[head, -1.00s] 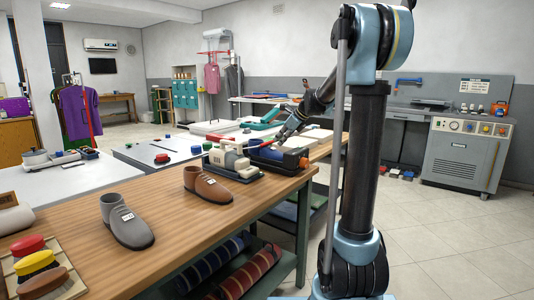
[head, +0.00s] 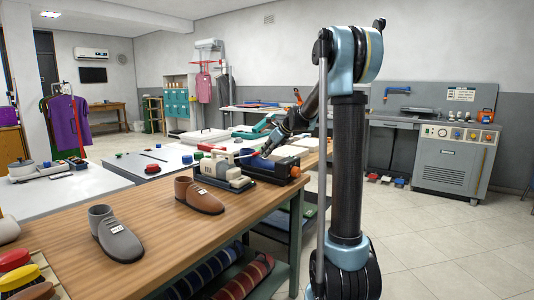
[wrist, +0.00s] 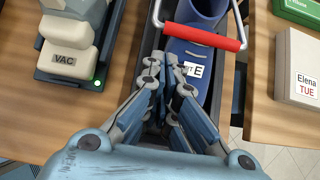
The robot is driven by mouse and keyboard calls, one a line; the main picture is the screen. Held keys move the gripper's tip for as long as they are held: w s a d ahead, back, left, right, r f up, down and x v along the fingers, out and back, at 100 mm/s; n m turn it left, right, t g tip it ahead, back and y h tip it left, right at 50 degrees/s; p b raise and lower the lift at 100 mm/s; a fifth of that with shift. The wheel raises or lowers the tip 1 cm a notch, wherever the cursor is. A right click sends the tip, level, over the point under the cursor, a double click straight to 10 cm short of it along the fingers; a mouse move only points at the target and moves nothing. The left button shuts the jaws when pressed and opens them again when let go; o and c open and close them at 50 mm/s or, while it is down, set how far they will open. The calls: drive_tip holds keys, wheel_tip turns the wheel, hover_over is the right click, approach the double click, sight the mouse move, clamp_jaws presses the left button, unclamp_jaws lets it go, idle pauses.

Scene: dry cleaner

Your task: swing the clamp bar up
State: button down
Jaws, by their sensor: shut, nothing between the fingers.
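The clamp bar (wrist: 205,36) shows in the wrist view as a red grip between two thin metal side arms. It lies across a blue shoe (wrist: 190,62) with a white tag, which sits in a dark, narrow holder (wrist: 228,72). My gripper (wrist: 165,62) is shut and empty. In the head view my gripper (head: 266,152) is small, low over the holder on the wooden bench.
A cream stacked unit marked VAC (wrist: 68,58) stands left of the holder. A white box labelled Elena TUE (wrist: 299,65) and a green case (wrist: 298,10) are to the right. A brown shoe (head: 199,195) and a grey shoe (head: 116,234) stand on the wooden bench (head: 160,238).

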sight(258, 159)
drive_tip(key=x, duration=0.6)
drive_tip(key=shift+a+f, duration=0.2)
